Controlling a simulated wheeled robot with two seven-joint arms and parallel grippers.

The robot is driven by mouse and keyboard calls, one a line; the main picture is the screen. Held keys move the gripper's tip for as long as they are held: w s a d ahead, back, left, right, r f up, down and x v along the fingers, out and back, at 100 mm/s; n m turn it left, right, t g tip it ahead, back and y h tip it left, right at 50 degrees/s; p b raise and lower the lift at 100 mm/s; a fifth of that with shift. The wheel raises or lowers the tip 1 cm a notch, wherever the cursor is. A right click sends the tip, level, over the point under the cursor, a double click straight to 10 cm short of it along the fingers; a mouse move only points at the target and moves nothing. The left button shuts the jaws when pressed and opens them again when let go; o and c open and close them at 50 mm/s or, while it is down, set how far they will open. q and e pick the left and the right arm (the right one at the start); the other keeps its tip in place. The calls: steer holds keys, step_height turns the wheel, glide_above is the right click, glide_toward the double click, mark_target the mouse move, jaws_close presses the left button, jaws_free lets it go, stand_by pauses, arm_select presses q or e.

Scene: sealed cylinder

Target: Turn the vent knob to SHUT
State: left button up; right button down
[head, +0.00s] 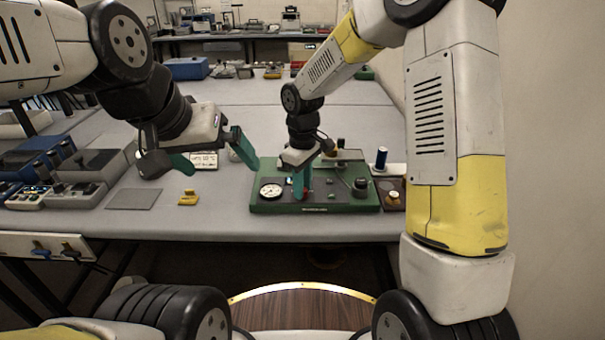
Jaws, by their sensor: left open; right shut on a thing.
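A green panel (340,205) lies on the bench near its front edge. It carries a round white gauge (271,190) at its left and a dark round fitting (361,184) at its right. My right gripper (299,190) points down over the panel, just right of the gauge. It is shut on a small knob there, mostly hidden by the fingers; a little red shows beside them. I cannot read the knob's marks or setting. My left gripper (214,160) is open and empty, above the bench left of the panel, its fingers spread.
A white card with print (204,160) stands behind my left gripper. A yellow piece (188,198) and a grey mat (134,199) lie left of the panel. Instrument boxes (75,180) crowd the left.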

steer(key=c, duration=1.2)
jaws_free()
steer(key=shift+o, duration=0.2)
steer(key=shift+r, duration=0.15)
step_height(320, 180, up, 8)
steer(key=shift+f, duration=0.2)
steer(key=s+d+r+m+t, duration=0.2)
steer(key=s+d+r+m, duration=0.1)
steer(key=s, duration=0.3)
steer(key=s+d+r+m+t+y, duration=0.1)
steer(key=s+d+r+m+t, duration=0.1)
steer(key=s+d+r+m, duration=0.2)
steer(key=s+d+r+m+t+y, duration=0.1)
steer(key=s+d+r, duration=0.4)
steer(key=s, duration=0.5)
steer(key=d+m+t, duration=0.1)
steer(key=d+m, duration=0.1)
steer(key=shift+r+m, duration=0.3)
steer(key=shift+m, duration=0.1)
